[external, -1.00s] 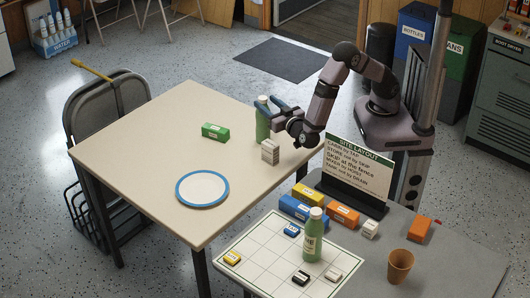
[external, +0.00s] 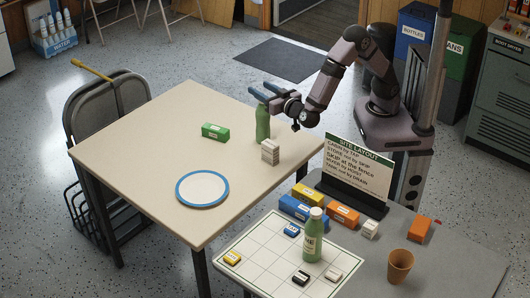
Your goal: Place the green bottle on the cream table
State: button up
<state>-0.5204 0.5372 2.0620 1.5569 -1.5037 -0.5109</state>
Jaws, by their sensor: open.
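One green bottle (external: 263,124) stands upright on the cream table (external: 145,140), near its far right edge. A second green bottle (external: 312,240) with a white cap and label stands upright on the gridded white board on the grey table. My gripper (external: 257,93) is open and above the first bottle's top, its fingers pointing left. The bottle's top is close to the fingers, and I cannot tell whether they touch it. Nothing shows between the fingers.
On the cream table are a green block (external: 215,132), a white block (external: 270,151) and a blue-rimmed plate (external: 202,189). The grey table (external: 455,255) holds a sign (external: 358,166), several coloured blocks and a brown cup (external: 399,266). The cream table's left part is clear.

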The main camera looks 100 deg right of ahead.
jog(key=w+a+f+n+t+y, duration=0.3)
jog(key=w+a+n+y, duration=0.1)
jog(key=w+y, duration=0.35)
jog(key=s+a+f+n+g+y, duration=0.2)
jog(key=s+a+f+n+y, duration=0.25)
jog(key=y, duration=0.25)
jog(key=s+d+f+n+g, duration=0.1)
jog(key=s+d+f+g, duration=0.1)
jog(key=s, duration=0.6)
jog(key=s+d+f+n+g, duration=0.1)
jog(key=s+d+f+g, duration=0.1)
jog(key=s+g, duration=0.3)
jog(key=s+d+f+n+g, duration=0.1)
jog(key=s+f+g, duration=0.1)
jog(key=s, duration=1.1)
jog(key=shift+s+d+f+g, duration=0.25)
jog(key=shift+d+g, duration=0.15)
jog(key=shift+g, duration=0.3)
notch_tip(320, 180, up, 8)
jog(key=p, duration=0.8)
jog(key=shift+r, duration=0.15)
